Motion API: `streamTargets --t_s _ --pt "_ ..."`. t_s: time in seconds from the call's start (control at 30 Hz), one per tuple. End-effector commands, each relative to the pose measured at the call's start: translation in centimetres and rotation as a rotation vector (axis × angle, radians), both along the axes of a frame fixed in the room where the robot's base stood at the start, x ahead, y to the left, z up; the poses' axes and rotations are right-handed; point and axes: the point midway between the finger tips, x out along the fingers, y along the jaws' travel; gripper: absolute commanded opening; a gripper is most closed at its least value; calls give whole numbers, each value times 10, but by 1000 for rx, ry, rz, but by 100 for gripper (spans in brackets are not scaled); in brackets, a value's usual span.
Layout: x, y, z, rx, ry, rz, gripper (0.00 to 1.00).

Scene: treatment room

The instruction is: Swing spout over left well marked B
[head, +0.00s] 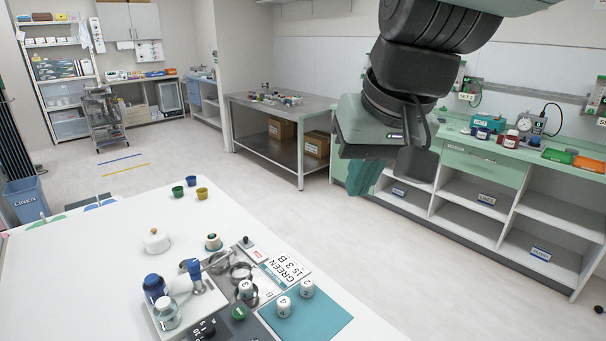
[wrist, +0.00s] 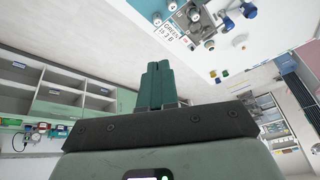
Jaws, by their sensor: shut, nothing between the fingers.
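A small "B" shows on the plate near the wells. A card (head: 286,268) reading GREEN 15 3 B lies beside them. My gripper (head: 361,180) hangs high to the right of the table, well apart from the spout. In the wrist view its teal fingers (wrist: 154,84) are together and empty.
White numbered jars (head: 284,306) stand on a teal mat (head: 325,322) right of the wells. Small green and yellow cups (head: 202,193) are farther back. The table's far left is mostly clear.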

Motion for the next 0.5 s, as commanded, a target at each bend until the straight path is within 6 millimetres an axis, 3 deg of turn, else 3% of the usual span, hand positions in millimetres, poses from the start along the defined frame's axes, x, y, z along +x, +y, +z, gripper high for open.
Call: streamTargets --t_s 0.27,0.37,0.5 --pt "68 24 6 -5 -24 70 0" --pt "97 40 1 -7 -22 108 0" --pt "150 79 -19 -12 -15 186 0"
